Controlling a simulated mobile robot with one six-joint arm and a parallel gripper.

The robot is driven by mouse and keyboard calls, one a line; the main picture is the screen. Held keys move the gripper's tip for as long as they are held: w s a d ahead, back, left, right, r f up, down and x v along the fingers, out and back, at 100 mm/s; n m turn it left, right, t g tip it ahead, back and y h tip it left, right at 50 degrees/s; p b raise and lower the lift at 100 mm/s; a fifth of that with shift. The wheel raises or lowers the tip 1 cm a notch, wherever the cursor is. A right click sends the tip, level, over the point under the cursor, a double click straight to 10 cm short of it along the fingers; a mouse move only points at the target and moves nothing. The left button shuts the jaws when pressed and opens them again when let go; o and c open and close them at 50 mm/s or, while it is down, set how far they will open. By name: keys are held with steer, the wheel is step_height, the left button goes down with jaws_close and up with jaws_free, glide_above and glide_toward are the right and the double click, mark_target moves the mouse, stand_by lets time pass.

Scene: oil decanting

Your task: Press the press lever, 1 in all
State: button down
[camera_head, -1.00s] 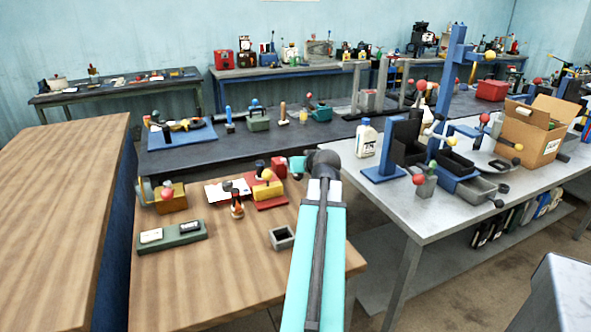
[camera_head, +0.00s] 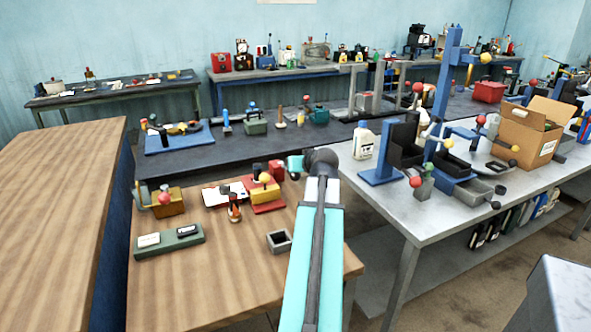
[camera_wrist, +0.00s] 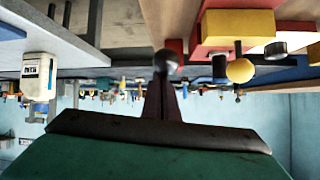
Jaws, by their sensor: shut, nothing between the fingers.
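My gripper (camera_wrist: 166,100) shows in the wrist view as dark fingers held together, with nothing between them. A round black knob (camera_wrist: 167,60) appears at their tips; I cannot tell whether they touch it. The wrist picture is upside down. A red-based device with a yellow block (camera_head: 264,190) and a yellow ball stands on the wooden table, left of my arm; its yellow block (camera_wrist: 238,25) is at the upper right in the wrist view. I cannot tell for certain which part is the press lever. In the head view my arm hides the fingers.
A white bottle (camera_head: 364,140) and a tall blue column (camera_head: 447,90) stand on the metal table at right. A small grey open box (camera_head: 279,241) and a green block (camera_head: 169,241) are on the wooden table. Its front is mostly clear.

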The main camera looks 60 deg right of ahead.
steer(key=shift+w+d+r, duration=0.3)
steer(key=shift+r, duration=0.3)
steer(key=shift+w+d+r, duration=0.25)
steer(key=shift+w+r, duration=0.05)
steer(key=shift+r, duration=0.25)
steer(key=shift+s+a, duration=0.4)
steer(key=f+v, duration=0.1)
steer(key=v, duration=0.8)
steer(key=shift+s+a+b, duration=0.2)
steer(key=shift+b, duration=0.1)
steer(key=shift+f, duration=0.15)
